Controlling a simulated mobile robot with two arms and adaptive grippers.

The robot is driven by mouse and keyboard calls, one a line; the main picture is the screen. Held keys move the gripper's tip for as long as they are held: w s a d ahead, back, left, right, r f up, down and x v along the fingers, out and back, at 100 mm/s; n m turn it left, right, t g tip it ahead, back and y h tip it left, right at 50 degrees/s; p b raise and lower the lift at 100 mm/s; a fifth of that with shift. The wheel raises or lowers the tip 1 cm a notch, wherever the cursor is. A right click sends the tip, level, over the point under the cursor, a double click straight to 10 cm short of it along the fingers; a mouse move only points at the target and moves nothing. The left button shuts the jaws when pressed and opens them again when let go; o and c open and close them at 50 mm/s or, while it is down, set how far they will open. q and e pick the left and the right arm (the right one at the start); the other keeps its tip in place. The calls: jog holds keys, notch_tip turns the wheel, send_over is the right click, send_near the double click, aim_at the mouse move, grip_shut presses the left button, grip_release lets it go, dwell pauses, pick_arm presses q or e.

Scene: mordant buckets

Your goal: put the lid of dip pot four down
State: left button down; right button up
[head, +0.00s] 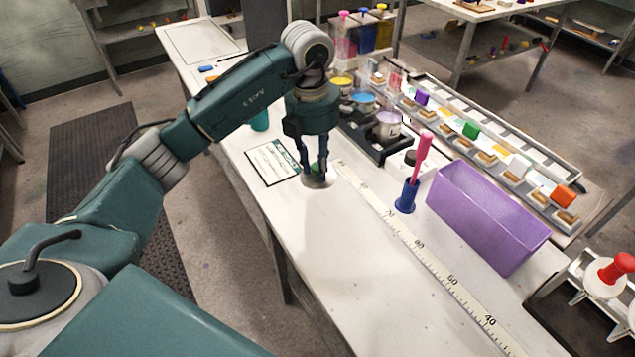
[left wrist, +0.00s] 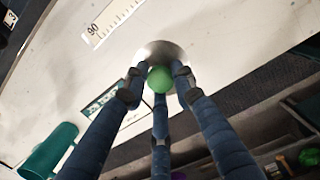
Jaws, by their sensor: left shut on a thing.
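A round silver lid (head: 319,182) with a green knob (head: 315,168) is at the white table's near-left edge, beside the printed card. My left gripper (head: 317,176) points down and is shut on the knob. The left wrist view shows the knob (left wrist: 160,79) between the fingers and the silver disc (left wrist: 161,50) beyond it. I cannot tell whether the lid touches the table. I cannot tell which is pot four. My right gripper is out of view.
A printed card (head: 273,162) lies left of the lid, and a long ruler (head: 421,256) runs to its right. A teal cup (head: 260,121) stands behind the card. A blue holder (head: 407,196) with a pink tool and a purple bin (head: 487,218) stand right. The front table is clear.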

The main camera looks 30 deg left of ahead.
pick_arm(q)
jog(key=shift+s+f, duration=0.15)
jog(key=shift+f, duration=0.95)
notch_tip(320, 180, down, 4)
jog(key=shift+r+p, duration=0.2)
jog(key=shift+p, duration=0.4)
jog(key=shift+f, duration=0.6)
jog(key=c, duration=1.4)
grip_release()
jog(key=shift+r, duration=0.1)
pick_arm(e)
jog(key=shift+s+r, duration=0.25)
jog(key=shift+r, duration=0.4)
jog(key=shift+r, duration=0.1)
